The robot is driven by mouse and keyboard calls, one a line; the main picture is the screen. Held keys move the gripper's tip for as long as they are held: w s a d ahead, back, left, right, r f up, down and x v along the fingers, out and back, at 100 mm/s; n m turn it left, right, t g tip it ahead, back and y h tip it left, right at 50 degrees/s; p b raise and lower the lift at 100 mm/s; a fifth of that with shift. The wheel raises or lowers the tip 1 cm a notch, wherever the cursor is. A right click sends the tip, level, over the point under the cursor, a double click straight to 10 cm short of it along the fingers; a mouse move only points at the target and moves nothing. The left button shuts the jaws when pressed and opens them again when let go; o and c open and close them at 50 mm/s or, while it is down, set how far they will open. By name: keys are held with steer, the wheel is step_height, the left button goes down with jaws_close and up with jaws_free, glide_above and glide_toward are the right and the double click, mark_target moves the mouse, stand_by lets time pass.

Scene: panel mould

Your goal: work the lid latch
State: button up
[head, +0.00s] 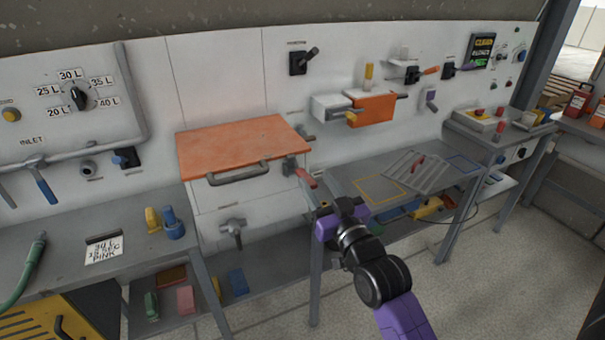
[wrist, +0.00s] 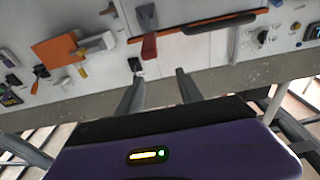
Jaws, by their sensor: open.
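A white box on the wall panel carries an orange lid (head: 240,145) with a grey bar handle (head: 238,174) at its front; the lid lies flat and looks closed. The lid latch (head: 305,178), with a red grip, is at the box's right front corner, its grip slanting down and right. My gripper (head: 323,203) is just below and right of the red grip, apart from it. In the wrist view, which looks inverted, the red latch grip (wrist: 149,46) is beyond the open, empty fingers (wrist: 159,86). The lid's edge (wrist: 198,27) shows there too.
A grey tap handle (head: 232,228) sticks out below the box. A grey table (head: 340,172) with a slatted rack (head: 418,172) stands to the right. An orange block (head: 372,108) is on the panel above it. The floor in front is clear.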

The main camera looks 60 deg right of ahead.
mark_target(303, 172)
steer(key=d+f, duration=0.1)
steer(key=w+d+f+g+y, duration=0.1)
steer(key=f, duration=0.1)
steer(key=shift+w+f, duration=0.1)
steer(key=shift+w, duration=0.2)
steer(key=p+x, duration=0.1)
steer(key=x, duration=0.6)
steer(key=shift+w+d+f, duration=0.15)
steer(key=shift+c, duration=0.2)
jaws_close()
stand_by(0.9)
